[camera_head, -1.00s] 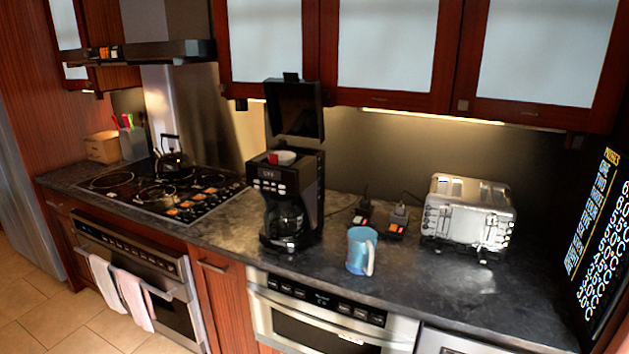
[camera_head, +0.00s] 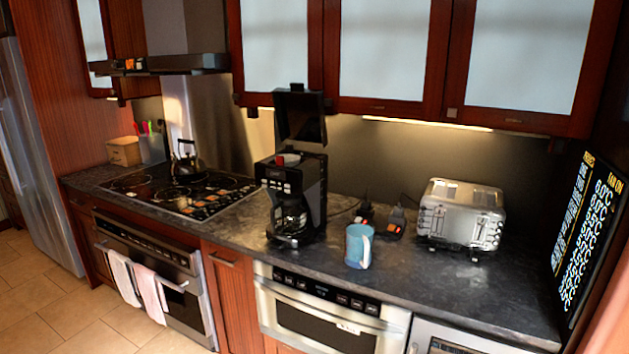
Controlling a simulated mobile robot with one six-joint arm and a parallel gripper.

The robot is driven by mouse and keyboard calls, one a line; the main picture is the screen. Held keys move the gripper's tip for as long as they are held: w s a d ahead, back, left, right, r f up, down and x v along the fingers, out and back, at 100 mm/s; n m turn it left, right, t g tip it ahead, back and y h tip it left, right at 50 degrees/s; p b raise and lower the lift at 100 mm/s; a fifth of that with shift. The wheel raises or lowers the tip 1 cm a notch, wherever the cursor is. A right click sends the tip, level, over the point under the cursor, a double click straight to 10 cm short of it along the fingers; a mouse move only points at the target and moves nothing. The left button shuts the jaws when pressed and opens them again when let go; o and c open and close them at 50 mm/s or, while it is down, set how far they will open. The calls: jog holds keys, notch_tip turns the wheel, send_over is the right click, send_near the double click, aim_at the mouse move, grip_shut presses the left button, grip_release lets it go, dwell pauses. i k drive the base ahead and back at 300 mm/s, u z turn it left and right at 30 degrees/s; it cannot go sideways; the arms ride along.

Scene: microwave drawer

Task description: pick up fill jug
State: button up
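A blue jug (camera_head: 357,247) with a pale handle on its right side stands upright on the dark stone counter. It is right of the black coffee maker (camera_head: 291,185) and left of the toaster. The coffee maker has its lid raised and a glass carafe (camera_head: 289,219) sits in its base. I cannot tell from the picture which of the two vessels is called the fill jug. My gripper is not in view.
A silver toaster (camera_head: 461,214) stands to the right, with a dark menu board (camera_head: 590,235) beyond it. A kettle (camera_head: 187,160) is on the stove at the left. Wall cabinets (camera_head: 390,55) hang above. The counter (camera_head: 440,285) in front of the toaster is clear.

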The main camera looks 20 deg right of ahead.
aim_at(360, 246)
jog(key=u, duration=0.15)
jog(key=i, duration=0.95)
jog(key=z, duration=0.05)
